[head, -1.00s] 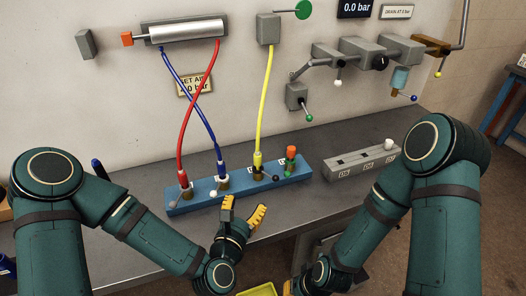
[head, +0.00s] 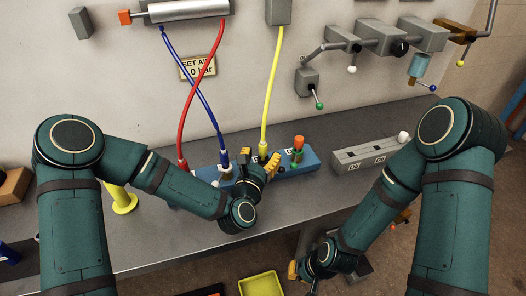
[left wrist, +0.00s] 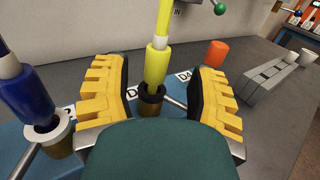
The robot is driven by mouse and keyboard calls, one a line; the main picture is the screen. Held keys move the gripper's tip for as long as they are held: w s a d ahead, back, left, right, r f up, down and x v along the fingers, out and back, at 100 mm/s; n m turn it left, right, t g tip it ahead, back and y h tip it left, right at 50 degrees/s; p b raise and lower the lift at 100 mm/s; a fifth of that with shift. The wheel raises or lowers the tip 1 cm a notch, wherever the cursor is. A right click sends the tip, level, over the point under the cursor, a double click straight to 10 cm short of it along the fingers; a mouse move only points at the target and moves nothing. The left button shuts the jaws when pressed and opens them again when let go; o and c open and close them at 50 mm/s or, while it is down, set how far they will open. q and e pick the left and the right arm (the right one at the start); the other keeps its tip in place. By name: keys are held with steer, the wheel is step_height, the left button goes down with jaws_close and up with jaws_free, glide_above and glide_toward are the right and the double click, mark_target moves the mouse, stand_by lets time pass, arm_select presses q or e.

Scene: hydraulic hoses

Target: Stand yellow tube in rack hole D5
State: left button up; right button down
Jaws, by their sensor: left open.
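The yellow tube (head: 272,90) hangs from a grey wall box down to the blue rack (head: 308,158) in the head view. In the left wrist view the yellow tube (left wrist: 157,62) has its lower end upright in a dark collar of the blue rack (left wrist: 121,110). My left gripper (head: 260,167) is open, and in the left wrist view its fingers (left wrist: 157,85) stand on either side of the tube's lower end, apart from it. The grey rack (head: 365,159) bears small labels, too small to read surely.
A blue tube (head: 205,105) and a red tube (head: 207,95) cross and also run to the blue rack. An orange-topped plug (head: 298,143) stands right of the yellow tube. A yellow stand (head: 122,200) is on the bench at left. Bench front is mostly clear.

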mark_target(265, 145)
arm_select(q)
steer(key=shift+f+x, duration=0.2)
steer(key=shift+x, duration=2.3)
steer(key=shift+o, duration=0.2)
steer(key=shift+a, duration=0.2)
jaws_close()
